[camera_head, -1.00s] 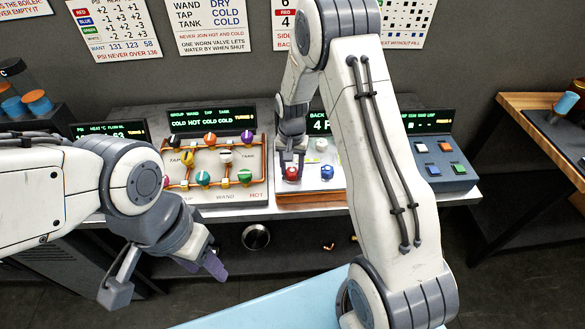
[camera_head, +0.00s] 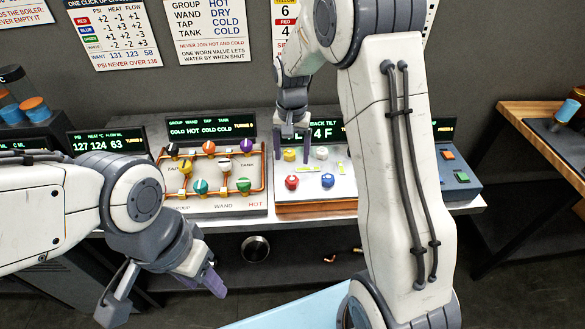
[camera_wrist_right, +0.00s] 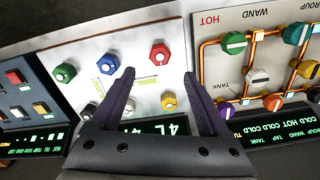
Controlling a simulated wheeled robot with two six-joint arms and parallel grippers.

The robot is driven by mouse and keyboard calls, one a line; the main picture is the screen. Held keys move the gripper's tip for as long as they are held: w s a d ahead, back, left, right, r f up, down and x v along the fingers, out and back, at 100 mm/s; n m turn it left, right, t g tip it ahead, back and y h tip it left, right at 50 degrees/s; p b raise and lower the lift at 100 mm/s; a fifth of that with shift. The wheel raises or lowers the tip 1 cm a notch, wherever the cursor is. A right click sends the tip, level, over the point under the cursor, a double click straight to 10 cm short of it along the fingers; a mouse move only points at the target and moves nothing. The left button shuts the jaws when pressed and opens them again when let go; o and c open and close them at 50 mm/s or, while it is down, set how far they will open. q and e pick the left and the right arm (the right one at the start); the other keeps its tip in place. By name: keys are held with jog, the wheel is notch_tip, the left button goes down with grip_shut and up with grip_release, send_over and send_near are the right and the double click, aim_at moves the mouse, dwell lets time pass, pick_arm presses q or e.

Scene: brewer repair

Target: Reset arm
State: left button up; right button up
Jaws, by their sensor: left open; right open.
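My right gripper (camera_head: 291,135) is open and empty, raised above the back of the knob panel (camera_head: 338,188). The panel carries a red knob (camera_head: 292,182), a blue knob (camera_head: 328,180), a yellow knob (camera_head: 289,155) and a white knob (camera_head: 321,153). In the right wrist view the open fingers (camera_wrist_right: 160,82) point over the panel, with a green knob (camera_wrist_right: 65,72) also showing there; no knob is between the fingertips. My left gripper (camera_head: 165,300) is open and empty, low in front of the bench at the left.
A valve board (camera_head: 212,207) with orange pipes and several coloured knobs stands left of the panel. A button box (camera_head: 462,190) is at the right, partly behind my right arm. A wooden table (camera_head: 540,125) stands at far right. Wall charts (camera_head: 115,35) hang behind.

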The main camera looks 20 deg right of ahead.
jog(key=shift+r, duration=0.65)
jog(key=s+a+r+n+b, duration=0.1)
jog(key=s+a+r+n, duration=0.1)
jog(key=s+a+n, duration=0.35)
jog(key=s+a+r+n, duration=0.2)
jog(key=s+a+r, duration=0.1)
jog(key=s+a, duration=0.5)
jog(key=s+a+f+n+y+b, duration=0.1)
jog(key=s+n, duration=0.5)
jog(key=s, duration=1)
jog(key=shift+a, duration=0.55)
jog(key=shift+w+d, duration=0.1)
